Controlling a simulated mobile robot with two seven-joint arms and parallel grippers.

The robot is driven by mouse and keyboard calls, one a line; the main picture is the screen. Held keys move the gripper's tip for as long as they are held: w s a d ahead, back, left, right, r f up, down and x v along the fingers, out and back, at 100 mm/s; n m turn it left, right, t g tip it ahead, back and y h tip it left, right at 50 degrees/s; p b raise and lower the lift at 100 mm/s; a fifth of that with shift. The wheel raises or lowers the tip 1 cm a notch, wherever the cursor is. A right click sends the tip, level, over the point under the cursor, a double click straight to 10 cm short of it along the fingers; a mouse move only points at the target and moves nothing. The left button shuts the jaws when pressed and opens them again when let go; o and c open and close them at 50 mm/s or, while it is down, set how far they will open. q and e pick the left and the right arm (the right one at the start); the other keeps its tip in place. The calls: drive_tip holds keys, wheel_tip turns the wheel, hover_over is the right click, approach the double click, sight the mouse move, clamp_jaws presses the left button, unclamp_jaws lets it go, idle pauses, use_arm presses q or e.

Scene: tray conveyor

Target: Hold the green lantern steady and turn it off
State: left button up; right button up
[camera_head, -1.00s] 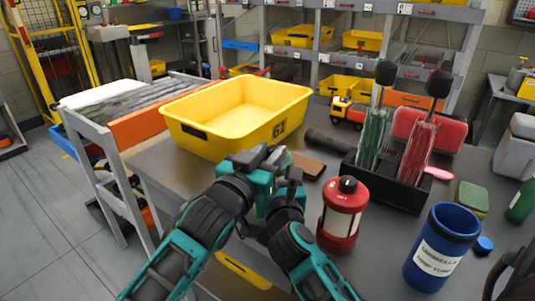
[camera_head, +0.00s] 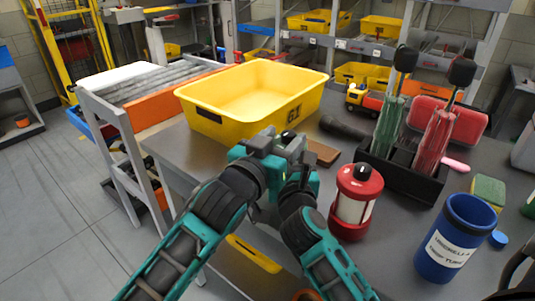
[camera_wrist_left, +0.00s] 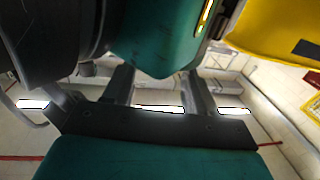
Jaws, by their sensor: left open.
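The left gripper (camera_head: 272,143) is raised near the table's front edge, in front of the yellow tub. Its two fingers stand apart in the left wrist view (camera_wrist_left: 160,88), with nothing held between them. The right gripper (camera_head: 302,160) is close beside it on the right, and its fingers are too overlapped to read. No green lantern can be made out clearly; a small greenish part (camera_head: 288,137) shows behind the grippers, mostly hidden. A red lantern (camera_head: 355,205) with a white middle and black knob stands upright to the right of my grippers, apart from them.
The yellow tub (camera_head: 205,122) is behind my grippers; it also shows in the left wrist view (camera_wrist_left: 272,30). A brown block (camera_head: 322,152), black flashlight (camera_head: 343,127), black holder (camera_head: 405,182) and blue canister (camera_head: 452,240) stand on the grey table. A roller conveyor (camera_head: 165,85) is at left.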

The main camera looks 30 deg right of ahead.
use_arm(q)
drive_tip(key=v, duration=1.1)
drive_tip(key=shift+s+a, duration=0.2)
drive_tip(key=shift+f, duration=0.1)
use_arm(e)
drive_tip(key=o, duration=1.2)
drive_tip(key=shift+o, duration=0.2)
drive_tip(key=shift+s, duration=0.1)
